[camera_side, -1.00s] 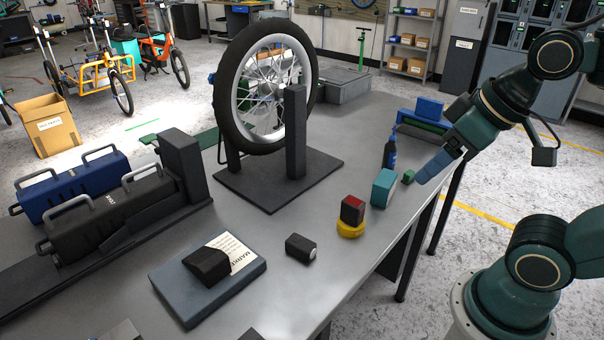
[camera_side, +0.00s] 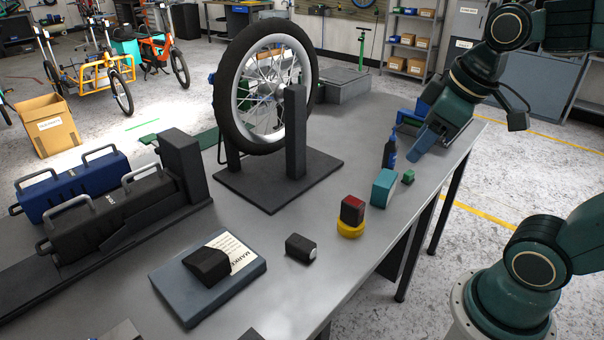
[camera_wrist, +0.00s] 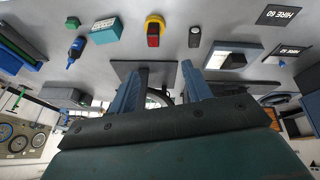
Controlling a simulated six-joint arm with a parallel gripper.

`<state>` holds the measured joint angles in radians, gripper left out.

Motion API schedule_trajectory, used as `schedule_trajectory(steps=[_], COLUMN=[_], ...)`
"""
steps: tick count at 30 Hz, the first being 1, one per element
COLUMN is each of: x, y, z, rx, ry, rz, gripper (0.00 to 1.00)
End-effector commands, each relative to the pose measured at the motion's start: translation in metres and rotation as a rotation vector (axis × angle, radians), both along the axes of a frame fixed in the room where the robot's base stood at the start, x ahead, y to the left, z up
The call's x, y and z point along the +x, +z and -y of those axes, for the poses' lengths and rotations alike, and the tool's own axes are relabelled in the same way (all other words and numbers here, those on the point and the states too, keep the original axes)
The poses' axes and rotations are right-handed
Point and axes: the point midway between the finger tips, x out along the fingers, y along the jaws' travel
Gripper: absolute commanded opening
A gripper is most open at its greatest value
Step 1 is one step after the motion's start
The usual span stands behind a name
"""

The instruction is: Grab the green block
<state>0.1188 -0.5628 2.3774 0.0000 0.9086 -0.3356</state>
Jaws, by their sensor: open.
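The small green block (camera_side: 408,177) sits on the grey workbench near its right edge, just right of a larger teal block (camera_side: 384,187). In the wrist view the green block (camera_wrist: 72,22) is at the upper left, beside the teal block (camera_wrist: 105,31). My gripper (camera_side: 418,150) is open and empty above the bench, behind and slightly right of the green block in the side view. Its two blue fingers (camera_wrist: 163,85) stand apart in the wrist view, with the green block outside them.
A dark blue bottle (camera_side: 390,152) stands close to the gripper and the green block. A red block (camera_side: 352,209) rests on a yellow round piece (camera_side: 350,230). The wheel stand (camera_side: 265,185) and a blue box (camera_side: 428,108) are farther back. Bare bench lies between the wheel stand and teal block.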

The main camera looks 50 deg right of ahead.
Motion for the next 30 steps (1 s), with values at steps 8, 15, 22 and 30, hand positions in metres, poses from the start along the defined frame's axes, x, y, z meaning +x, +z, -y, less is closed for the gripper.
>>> schedule_trajectory(steps=[8, 15, 22, 30], x=[0.045, 0.079, 0.104, 0.120], y=[-0.001, -0.012, -0.033, -0.068], z=[0.043, 0.089, 0.141, 0.208], rx=[-0.116, -0.184, -0.222, -0.235], ry=[0.206, 0.400, 0.595, 0.831], rz=[-0.110, -0.199, -0.278, -0.349], gripper=[0.49, 0.49, 0.49, 0.49])
